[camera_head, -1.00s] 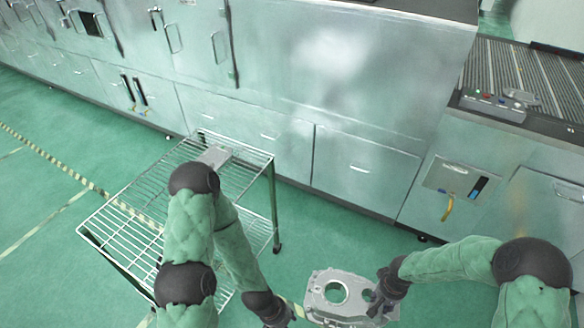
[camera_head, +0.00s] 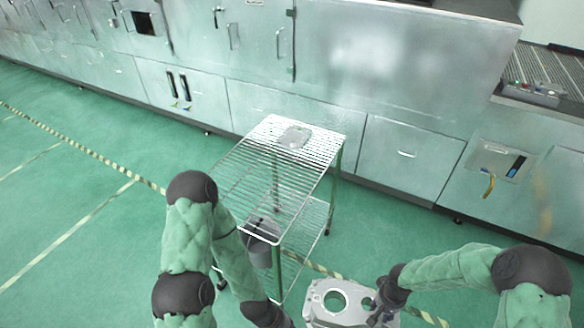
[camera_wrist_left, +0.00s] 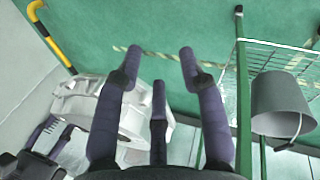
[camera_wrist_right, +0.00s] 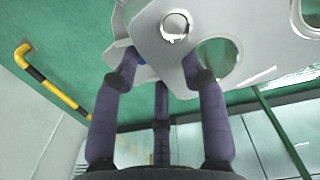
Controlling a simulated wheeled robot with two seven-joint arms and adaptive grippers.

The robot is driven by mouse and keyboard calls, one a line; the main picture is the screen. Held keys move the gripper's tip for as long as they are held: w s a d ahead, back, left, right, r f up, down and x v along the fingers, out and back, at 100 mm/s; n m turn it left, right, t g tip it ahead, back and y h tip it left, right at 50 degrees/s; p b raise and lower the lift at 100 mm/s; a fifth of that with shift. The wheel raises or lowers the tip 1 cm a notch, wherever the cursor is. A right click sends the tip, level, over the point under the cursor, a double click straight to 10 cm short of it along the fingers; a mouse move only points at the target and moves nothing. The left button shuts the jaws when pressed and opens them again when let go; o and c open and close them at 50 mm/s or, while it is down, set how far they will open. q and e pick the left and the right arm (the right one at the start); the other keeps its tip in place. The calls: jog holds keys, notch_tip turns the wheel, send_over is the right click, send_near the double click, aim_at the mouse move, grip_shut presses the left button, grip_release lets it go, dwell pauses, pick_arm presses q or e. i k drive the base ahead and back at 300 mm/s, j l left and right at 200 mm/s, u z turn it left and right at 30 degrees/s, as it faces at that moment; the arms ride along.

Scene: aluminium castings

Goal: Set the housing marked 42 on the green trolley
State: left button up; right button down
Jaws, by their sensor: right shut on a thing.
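A grey cast housing (camera_head: 318,300) with a round hole is at the bottom centre of the head view. My right gripper (camera_head: 376,308) is shut on its right edge, with fingers on the plate in the right wrist view (camera_wrist_right: 160,62). No number is readable on the housing. My left gripper (camera_head: 275,320) is left of the housing; in the left wrist view its fingers (camera_wrist_left: 158,62) are apart and empty, with the housing (camera_wrist_left: 88,100) beside them. The trolley (camera_head: 250,165), with wire shelves and green posts, stands beyond my arms. Another flat grey casting (camera_head: 294,137) lies on its top shelf.
A grey bucket (camera_head: 262,248) stands on the trolley's lower shelf. Metal cabinets (camera_head: 395,150) line the back behind the trolley. A roller conveyor (camera_head: 555,70) is at the upper right. The near part of the trolley's top shelf is bare.

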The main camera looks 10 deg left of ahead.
aim_at(254, 196)
jog(key=k+j, duration=0.1)
jog(key=j, duration=1.75)
jog(key=k, duration=0.05)
